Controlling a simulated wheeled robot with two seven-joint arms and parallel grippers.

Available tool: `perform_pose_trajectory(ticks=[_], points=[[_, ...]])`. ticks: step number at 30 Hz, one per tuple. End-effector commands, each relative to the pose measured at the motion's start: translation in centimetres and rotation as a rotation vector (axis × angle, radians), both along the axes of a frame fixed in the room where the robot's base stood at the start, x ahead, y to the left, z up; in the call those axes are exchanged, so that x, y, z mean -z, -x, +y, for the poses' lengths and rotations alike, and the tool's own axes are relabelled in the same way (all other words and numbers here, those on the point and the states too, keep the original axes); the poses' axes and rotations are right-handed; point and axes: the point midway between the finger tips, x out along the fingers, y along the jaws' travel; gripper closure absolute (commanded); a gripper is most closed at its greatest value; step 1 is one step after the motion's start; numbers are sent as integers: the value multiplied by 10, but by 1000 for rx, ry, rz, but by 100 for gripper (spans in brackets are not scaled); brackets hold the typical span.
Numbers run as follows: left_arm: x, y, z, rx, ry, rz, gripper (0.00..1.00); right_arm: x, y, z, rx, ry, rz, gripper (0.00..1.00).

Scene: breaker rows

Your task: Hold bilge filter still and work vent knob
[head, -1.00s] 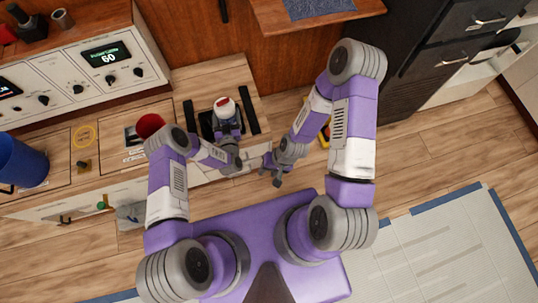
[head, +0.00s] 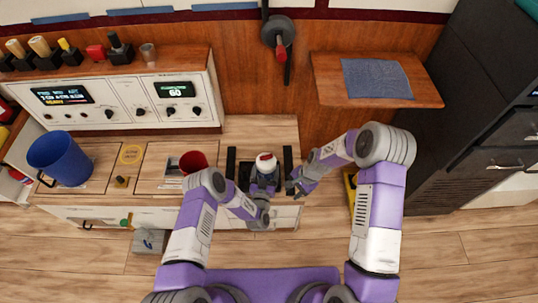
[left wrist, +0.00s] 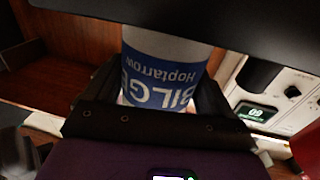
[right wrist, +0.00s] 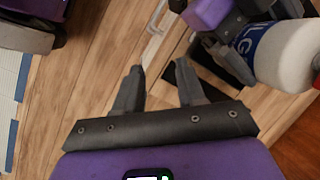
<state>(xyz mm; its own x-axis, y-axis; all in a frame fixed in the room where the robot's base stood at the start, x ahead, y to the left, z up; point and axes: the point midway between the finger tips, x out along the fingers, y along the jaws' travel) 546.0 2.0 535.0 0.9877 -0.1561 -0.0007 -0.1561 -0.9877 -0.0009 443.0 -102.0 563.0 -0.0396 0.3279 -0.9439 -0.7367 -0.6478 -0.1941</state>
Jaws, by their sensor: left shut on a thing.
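The bilge filter (head: 263,172) is a white and blue cylinder standing upright on the counter, between two dark bars. It has a red knob (head: 266,157) on its white top, taken as the vent knob. My left gripper (head: 264,185) is shut on the filter's body from the front. The label "BILGE Hoptarrow" on the filter (left wrist: 165,62) fills the middle of the left wrist view. My right gripper (head: 291,187) is open and empty, just right of the filter. In the right wrist view the filter (right wrist: 280,52) lies beyond its fingers (right wrist: 158,88), with red at the frame edge.
A red cup (head: 193,162) and a blue bucket (head: 60,158) stand on the counter to the left. A control panel (head: 120,100) is behind them. A wooden shelf with a blue cloth (head: 377,79) is at the back right. A dark cabinet (head: 455,110) stands at right.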

Motion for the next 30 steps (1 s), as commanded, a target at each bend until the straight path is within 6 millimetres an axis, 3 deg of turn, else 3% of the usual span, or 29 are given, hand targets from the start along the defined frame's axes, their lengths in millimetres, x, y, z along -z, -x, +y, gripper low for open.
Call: perform_pose_trajectory(ticks=[1,3,9,15,18,23,30], points=[[-2,-1,0,0,1,-5,73,-12,-21,3,44,3,11,61],[-2,-1,0,0,1,-5,73,-29,-43,7,112,2,42,61],[-2,-1,0,0,1,-5,73,-90,-96,23,283,-4,125,61],[-2,-1,0,0,1,-5,73,-149,-123,42,401,-10,192,61],[-2,-1,0,0,1,-5,73,-168,-129,48,433,-11,214,61],[-2,-1,0,0,1,-5,73,-178,-131,53,456,-10,232,61],[-2,-1,0,0,1,-5,73,-147,-127,65,457,-9,237,61]])
